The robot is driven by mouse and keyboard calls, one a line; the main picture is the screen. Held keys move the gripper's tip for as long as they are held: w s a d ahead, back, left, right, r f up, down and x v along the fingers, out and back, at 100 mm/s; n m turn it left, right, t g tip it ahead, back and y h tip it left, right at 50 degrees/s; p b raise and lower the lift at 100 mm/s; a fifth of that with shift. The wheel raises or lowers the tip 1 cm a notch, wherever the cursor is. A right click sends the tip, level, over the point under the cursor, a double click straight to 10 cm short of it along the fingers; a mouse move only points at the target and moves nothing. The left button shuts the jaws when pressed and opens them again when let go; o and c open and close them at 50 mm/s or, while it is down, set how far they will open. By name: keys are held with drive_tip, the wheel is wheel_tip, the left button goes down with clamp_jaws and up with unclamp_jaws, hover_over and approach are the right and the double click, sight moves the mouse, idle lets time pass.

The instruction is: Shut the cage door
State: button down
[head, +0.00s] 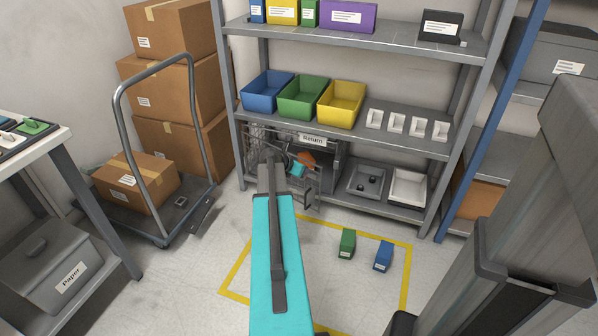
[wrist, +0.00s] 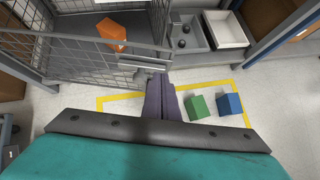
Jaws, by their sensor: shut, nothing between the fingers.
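The wire cage (head: 331,172), under a "Return" label, sits on the lower shelf of the grey rack. Its mesh door (wrist: 82,56) crosses the left of the wrist view, with a pale plate (wrist: 143,69) near its free edge. In the head view the door (head: 308,190) seems to stand ajar, but my arm hides much of it. An orange item (wrist: 112,32) lies behind the mesh. My gripper (wrist: 161,84) is shut and empty, its fingertips close to the door's free edge. I cannot tell whether they touch it.
Grey and white trays (head: 369,180) stand right of the cage. A green box (head: 347,243) and a blue box (head: 383,255) stand on the floor inside a yellow outline (head: 408,275). A trolley (head: 158,230) with a carton is at left. Some floor between is clear.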

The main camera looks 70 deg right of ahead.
sight(316, 167)
drive_tip(key=shift+s+d+f+b, duration=0.25)
drive_tip(key=shift+d+f+b, duration=0.1)
drive_tip(key=shift+d, duration=0.65)
drive_tip(key=shift+s+d+f+b, duration=0.2)
drive_tip(key=shift+d+f+b, duration=0.15)
drive_tip(key=shift+d, duration=0.7)
drive_tip(key=shift+s+d+f+b, duration=0.25)
drive_tip(key=shift+d+f, duration=0.15)
drive_tip(key=shift+d, duration=0.6)
drive_tip(key=shift+d+r, duration=0.1)
